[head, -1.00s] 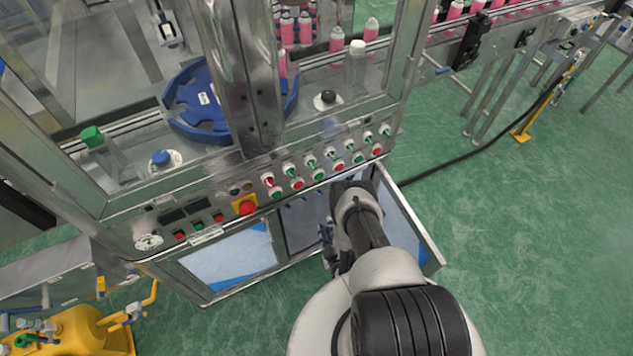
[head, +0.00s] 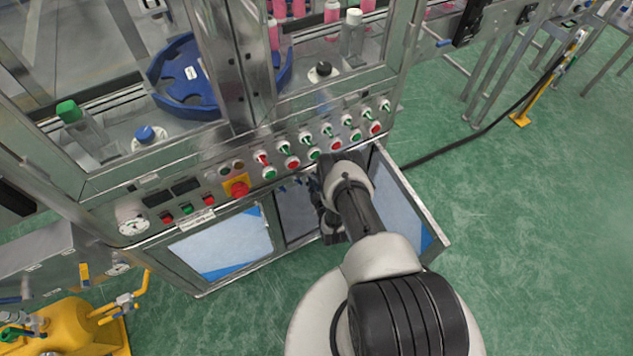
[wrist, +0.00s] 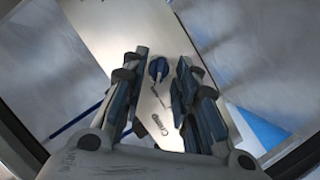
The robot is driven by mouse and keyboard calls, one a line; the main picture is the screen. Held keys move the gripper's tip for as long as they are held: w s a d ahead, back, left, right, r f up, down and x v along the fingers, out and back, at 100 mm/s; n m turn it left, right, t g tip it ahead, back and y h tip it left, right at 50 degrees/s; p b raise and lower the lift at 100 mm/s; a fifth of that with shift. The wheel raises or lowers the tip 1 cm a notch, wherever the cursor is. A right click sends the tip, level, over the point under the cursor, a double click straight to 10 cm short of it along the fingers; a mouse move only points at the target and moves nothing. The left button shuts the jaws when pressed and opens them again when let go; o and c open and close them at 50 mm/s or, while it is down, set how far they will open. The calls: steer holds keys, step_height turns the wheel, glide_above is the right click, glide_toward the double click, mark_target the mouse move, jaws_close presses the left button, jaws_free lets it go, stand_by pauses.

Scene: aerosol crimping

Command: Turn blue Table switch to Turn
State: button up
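A blue rotary switch (wrist: 158,68) with a pale bar across its knob sits on a light metal panel (wrist: 150,20) in the wrist view. I see no contact, and the remaining distance is unclear. In the head view my gripper (head: 328,222) is inside the open cabinet bay, largely covered by my wrist. Small blue parts (head: 298,183) show in that bay, too small to identify.
An open cabinet door (head: 412,198) stands close to the right of my arm. Above is a control panel with red and green buttons, green-handled switches (head: 327,131) and a red emergency button (head: 238,188). A yellow tank (head: 75,325) stands at lower left. Green floor is free on the right.

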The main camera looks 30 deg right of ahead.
steer(key=shift+w+d, duration=0.1)
steer(key=shift+w, duration=0.25)
steer(key=shift+c, duration=0.4)
jaws_close()
